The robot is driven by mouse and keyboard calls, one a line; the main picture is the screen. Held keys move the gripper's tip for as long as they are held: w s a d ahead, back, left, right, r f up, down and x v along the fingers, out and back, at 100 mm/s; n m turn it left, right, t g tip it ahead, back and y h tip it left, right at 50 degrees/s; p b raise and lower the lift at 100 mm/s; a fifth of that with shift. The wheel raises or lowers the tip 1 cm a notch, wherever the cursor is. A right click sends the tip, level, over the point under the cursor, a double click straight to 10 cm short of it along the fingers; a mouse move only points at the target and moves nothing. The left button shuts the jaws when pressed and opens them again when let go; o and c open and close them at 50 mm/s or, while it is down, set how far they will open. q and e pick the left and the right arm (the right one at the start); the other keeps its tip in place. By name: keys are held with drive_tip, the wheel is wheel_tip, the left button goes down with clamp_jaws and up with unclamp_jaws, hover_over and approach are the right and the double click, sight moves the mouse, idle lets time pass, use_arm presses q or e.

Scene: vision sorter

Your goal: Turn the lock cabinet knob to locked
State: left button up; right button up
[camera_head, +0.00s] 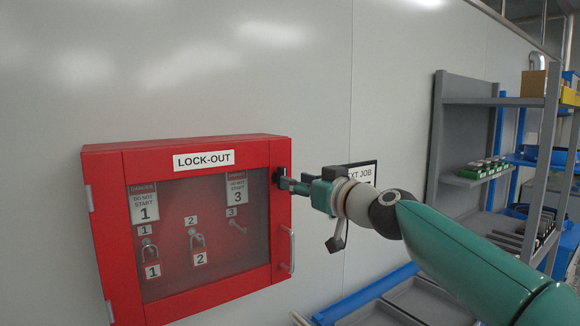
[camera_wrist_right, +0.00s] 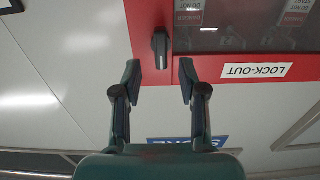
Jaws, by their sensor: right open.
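The red lock-out cabinet (camera_head: 207,304) hangs on the wall with its windowed door closed. Its black knob (camera_head: 279,177) is at the upper right of the door, partly behind my right gripper. In the right wrist view, which sees the cabinet upside down, the knob (camera_wrist_right: 160,46) shows as a dark bar, its long side up and down in the picture. My right gripper (camera_head: 291,184) is at the knob's right. In the wrist view its open fingers (camera_wrist_right: 160,80) are either side of the knob's line, with the knob just beyond the tips; I see no contact. My left gripper is out of view.
A silver door handle (camera_head: 291,250) stands out below the knob. Behind the window hang padlocks (camera_head: 152,256) and tags. Grey shelving (camera_head: 440,150) stands at the right. The wall left of the cabinet is clear.

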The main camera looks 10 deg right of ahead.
sight(277, 176)
drive_tip(key=p+x, duration=0.2)
drive_tip(key=x, duration=0.3)
drive_tip(key=shift+w, duration=0.15)
clamp_jaws()
